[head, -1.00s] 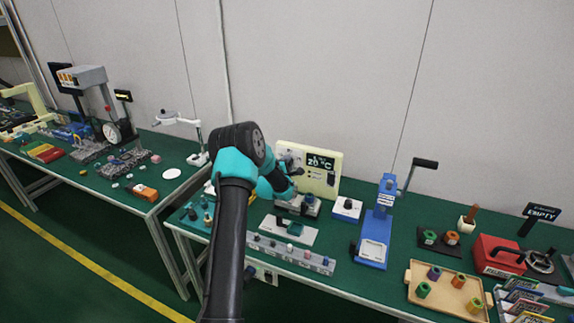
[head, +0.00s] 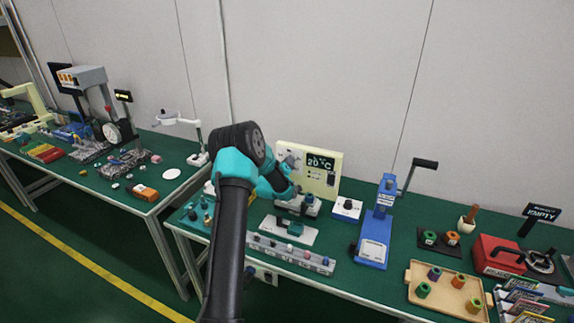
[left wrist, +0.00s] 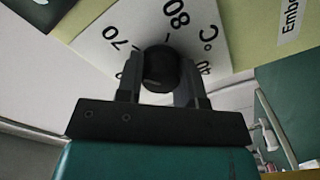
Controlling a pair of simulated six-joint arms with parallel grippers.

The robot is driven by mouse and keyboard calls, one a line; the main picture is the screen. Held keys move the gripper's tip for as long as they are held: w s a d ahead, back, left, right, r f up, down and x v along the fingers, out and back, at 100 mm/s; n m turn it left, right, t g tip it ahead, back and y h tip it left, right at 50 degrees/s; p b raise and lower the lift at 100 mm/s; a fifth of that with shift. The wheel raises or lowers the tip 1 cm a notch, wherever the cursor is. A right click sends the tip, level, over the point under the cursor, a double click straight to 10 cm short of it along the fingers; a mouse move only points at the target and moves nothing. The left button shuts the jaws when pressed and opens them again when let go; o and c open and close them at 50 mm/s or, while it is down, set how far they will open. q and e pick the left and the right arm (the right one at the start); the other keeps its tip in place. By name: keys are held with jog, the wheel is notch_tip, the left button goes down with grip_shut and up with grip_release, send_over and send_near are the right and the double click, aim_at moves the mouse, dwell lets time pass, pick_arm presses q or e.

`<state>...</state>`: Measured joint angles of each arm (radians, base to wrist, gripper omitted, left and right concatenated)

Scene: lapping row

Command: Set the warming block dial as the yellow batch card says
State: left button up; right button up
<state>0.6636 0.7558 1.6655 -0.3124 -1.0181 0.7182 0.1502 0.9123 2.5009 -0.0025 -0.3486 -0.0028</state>
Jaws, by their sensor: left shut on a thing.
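The warming block (head: 333,184) is a cream panel with a dark display (head: 321,162) reading 20 °C. Its dial, a round black knob (left wrist: 160,68), sits on a white scale plate (left wrist: 100,42) in the left wrist view, where 70 and 80 °C marks show. My left gripper (left wrist: 160,78) is shut on the knob, one finger on each side. In the head view my left gripper (head: 291,168) is at the panel's left part and hides most of the dial. Several coloured cards (head: 524,300) stand at the lower right; I cannot make out the yellow one's writing.
A small white box with a black knob (head: 347,208) stands right of the warming block, then a blue press (head: 373,240). A grey strip (head: 290,252) lies in front. A wooden tray (head: 448,306) and a red box (head: 494,255) are further right.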

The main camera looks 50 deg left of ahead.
pick_arm(q)
jog(key=shift+m, duration=1.3)
jog(key=o, duration=0.9)
jog(key=shift+s, duration=0.1)
jog(key=v, duration=1.7)
jog(key=shift+s+d, duration=0.1)
